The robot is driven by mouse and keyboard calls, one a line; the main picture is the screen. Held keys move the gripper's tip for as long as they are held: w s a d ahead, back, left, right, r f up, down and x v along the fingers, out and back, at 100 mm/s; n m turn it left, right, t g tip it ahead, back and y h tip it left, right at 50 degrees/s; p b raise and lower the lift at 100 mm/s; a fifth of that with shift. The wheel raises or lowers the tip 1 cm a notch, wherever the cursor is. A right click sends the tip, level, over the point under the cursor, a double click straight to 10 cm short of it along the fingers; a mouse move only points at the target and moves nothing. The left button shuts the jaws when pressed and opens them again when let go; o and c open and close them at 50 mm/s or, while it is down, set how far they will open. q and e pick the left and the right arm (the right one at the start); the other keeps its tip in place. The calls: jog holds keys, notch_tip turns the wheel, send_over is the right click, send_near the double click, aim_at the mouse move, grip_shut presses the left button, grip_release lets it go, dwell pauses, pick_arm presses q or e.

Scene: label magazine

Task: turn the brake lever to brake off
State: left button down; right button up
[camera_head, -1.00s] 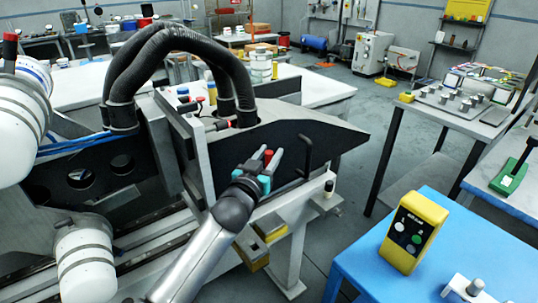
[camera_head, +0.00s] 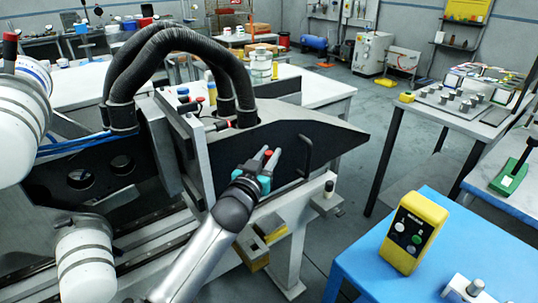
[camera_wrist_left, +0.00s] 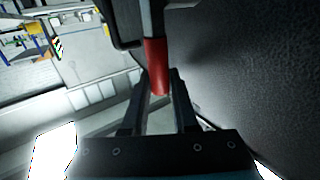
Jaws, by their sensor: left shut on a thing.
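The brake lever shows as a small red grip (camera_head: 268,153) at the side of the dark machine panel (camera_head: 325,137). In the left wrist view its red end (camera_wrist_left: 156,62) sits on a dark and grey shaft that comes down from the top edge. My left gripper (camera_head: 266,158) has its two grey fingers closed around the red grip. In the left wrist view the fingers stand on either side of the red end. The lever's pivot and any brake markings are hidden. My right gripper is not in view.
A black bent handle (camera_head: 306,154) stands just right of my left gripper. A yellow button box (camera_head: 414,233) stands on a blue table (camera_head: 350,262) at the lower right. Thick black hoses (camera_head: 172,40) arch over the machine. Open floor lies between machine and tables.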

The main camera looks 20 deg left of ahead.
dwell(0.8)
pick_arm(q)
jog(key=shift+w+d+r+p, duration=0.1)
jog(key=shift+p, duration=0.55)
jog(key=shift+w+d+f+m+g+y+p, duration=0.65)
jog(key=shift+w+d+f+m+g+p, duration=0.3)
jog(key=shift+g+p, duration=0.55)
jog(key=shift+w+d+f+m+g+y+p, duration=0.8)
jog(key=shift+w+g+p, duration=0.3)
jog(key=shift+g, duration=0.75)
jog(key=shift+w+d+f+m+g+y+p, duration=0.55)
jog(key=shift+w+d+f+m+g+p, duration=0.25)
jog(key=shift+w+f+g+p, duration=0.6)
jog(key=shift+s+a+r+g, duration=0.1)
jog(key=shift+s+r+g, duration=0.25)
